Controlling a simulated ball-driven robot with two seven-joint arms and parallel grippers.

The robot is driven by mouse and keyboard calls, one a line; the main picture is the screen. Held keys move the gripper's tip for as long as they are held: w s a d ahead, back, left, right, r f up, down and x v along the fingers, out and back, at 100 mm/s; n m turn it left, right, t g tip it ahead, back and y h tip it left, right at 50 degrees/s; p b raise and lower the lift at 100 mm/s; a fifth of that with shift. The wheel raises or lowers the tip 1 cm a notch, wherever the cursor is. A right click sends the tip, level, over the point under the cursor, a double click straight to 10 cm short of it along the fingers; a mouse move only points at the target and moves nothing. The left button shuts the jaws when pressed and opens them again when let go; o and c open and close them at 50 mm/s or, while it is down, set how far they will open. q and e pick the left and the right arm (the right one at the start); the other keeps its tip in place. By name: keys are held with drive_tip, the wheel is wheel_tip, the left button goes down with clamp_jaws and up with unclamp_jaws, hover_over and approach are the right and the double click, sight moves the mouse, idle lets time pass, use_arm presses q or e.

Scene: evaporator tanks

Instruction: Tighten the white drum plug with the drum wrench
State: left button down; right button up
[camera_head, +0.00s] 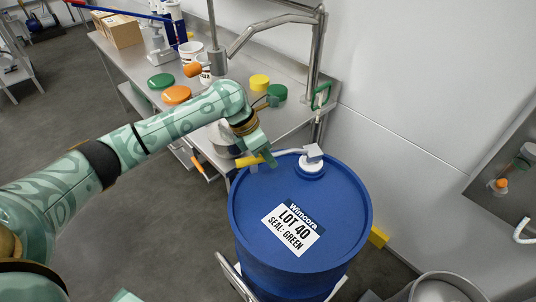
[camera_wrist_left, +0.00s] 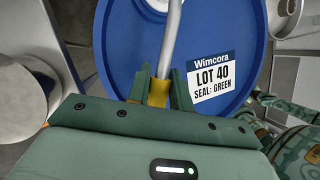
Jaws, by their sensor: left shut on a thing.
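The blue drum (camera_head: 345,205) stands upright, its lid labelled "LOT 40 SEAL: GREEN". The white drum plug (camera_head: 311,166) sits at the far side of the lid, and its edge also shows at the top of the left wrist view (camera_wrist_left: 157,5). The drum wrench (camera_head: 288,151) has a grey bar and a yellow handle; its head rests over the plug. My left gripper (camera_head: 264,157) is shut on the yellow handle (camera_wrist_left: 158,92) above the lid's left edge. The exact fit of head and plug is too small to tell. My right gripper is not in view.
A steel bench (camera_head: 140,70) behind holds green, orange and yellow lids, white tubs and a steel tap pipe (camera_head: 317,60). A wall is close on the right. A steel vessel (camera_head: 440,290) stands at lower right.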

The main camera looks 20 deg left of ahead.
use_arm(q)
drive_tip(key=shift+f, duration=0.1)
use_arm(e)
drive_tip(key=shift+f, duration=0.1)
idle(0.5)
use_arm(q)
drive_tip(key=shift+f+b, duration=0.35)
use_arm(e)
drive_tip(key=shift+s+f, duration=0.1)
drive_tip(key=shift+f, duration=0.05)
use_arm(q)
drive_tip(key=shift+f+b, duration=0.3)
drive_tip(key=shift+f, duration=0.25)
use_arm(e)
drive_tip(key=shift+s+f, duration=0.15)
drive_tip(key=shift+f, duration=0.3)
